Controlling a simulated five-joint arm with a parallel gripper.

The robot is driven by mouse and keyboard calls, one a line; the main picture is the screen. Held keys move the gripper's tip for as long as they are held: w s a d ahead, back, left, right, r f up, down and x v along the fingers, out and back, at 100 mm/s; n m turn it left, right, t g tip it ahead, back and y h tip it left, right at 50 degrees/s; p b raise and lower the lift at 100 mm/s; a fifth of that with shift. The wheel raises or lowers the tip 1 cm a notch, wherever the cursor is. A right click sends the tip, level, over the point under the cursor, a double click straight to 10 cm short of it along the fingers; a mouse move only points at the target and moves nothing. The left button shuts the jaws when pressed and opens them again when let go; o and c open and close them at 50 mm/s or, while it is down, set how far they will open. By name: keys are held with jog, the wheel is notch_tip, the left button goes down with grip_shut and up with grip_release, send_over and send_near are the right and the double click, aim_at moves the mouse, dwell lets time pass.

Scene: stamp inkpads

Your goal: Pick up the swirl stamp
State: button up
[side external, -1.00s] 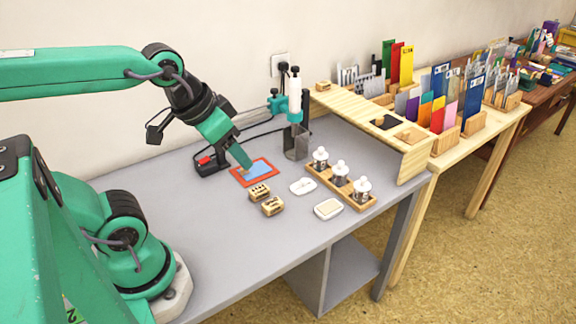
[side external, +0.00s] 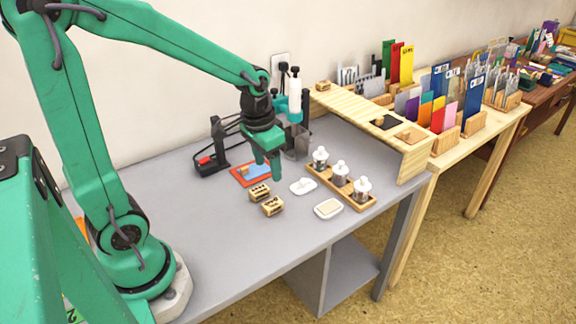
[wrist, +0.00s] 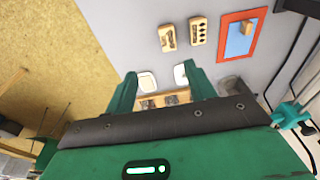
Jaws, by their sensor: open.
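Two wooden stamp blocks with dark marks lie on the grey table. One (side external: 272,207) is nearer the front edge and shows in the wrist view (wrist: 167,37) with a curving mark. The other (side external: 259,192) has several dark dots in the wrist view (wrist: 198,30). I cannot tell for certain which is the swirl stamp; the curving mark looks closest. My gripper (side external: 267,172) is open and empty, pointing down above the table near the blocks. Its two fingers (wrist: 160,70) show apart in the wrist view, with the blocks beyond their tips.
A red-framed blue pad (side external: 240,180) with a small wooden piece lies behind the blocks. Two white inkpads (side external: 303,186) (side external: 328,208) are to their right. A wooden tray (side external: 361,206) holds three jars. A black stand (side external: 212,165) is at the back. The front left table is clear.

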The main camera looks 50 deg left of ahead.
jog(key=g, duration=0.2)
send_over(272, 203)
notch_tip(272, 203, down, 6)
jog(key=shift+d+f, duration=0.1)
jog(key=shift+f, duration=1.35)
jog(key=shift+f, duration=0.1)
jog(key=shift+f, duration=2.5)
jog(key=shift+c, duration=0.2)
jog(key=c, duration=1)
